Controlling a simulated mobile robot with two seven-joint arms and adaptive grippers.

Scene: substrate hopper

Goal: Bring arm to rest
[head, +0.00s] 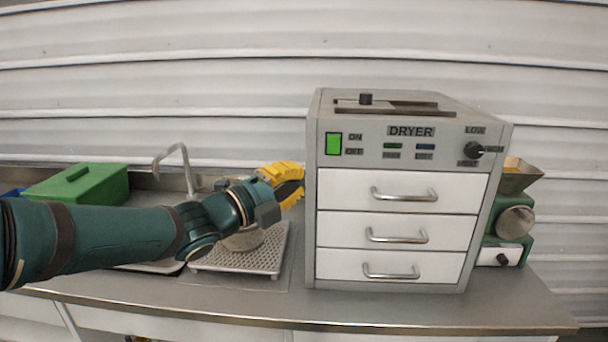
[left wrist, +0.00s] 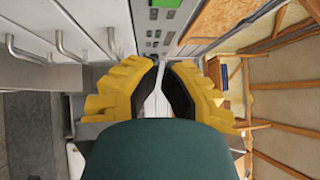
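My left arm comes in from the left across the head view, over the counter's left part. Its yellow left gripper (head: 290,186) is beside the left wall of the grey dryer (head: 400,160); whether they touch is unclear. In the left wrist view the two yellow fingers with black pads (left wrist: 162,66) lean towards each other, with a narrow gap between them and nothing held. The dryer's switch and handles show beyond them. My right gripper is not in view.
Below the arm, a round container (head: 243,240) stands on a perforated white tray (head: 235,262), partly hidden. A tap (head: 186,165) and a green box (head: 80,185) are at left. A green device with a hopper (head: 515,215) stands right of the dryer. The counter's front strip (head: 400,308) is clear.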

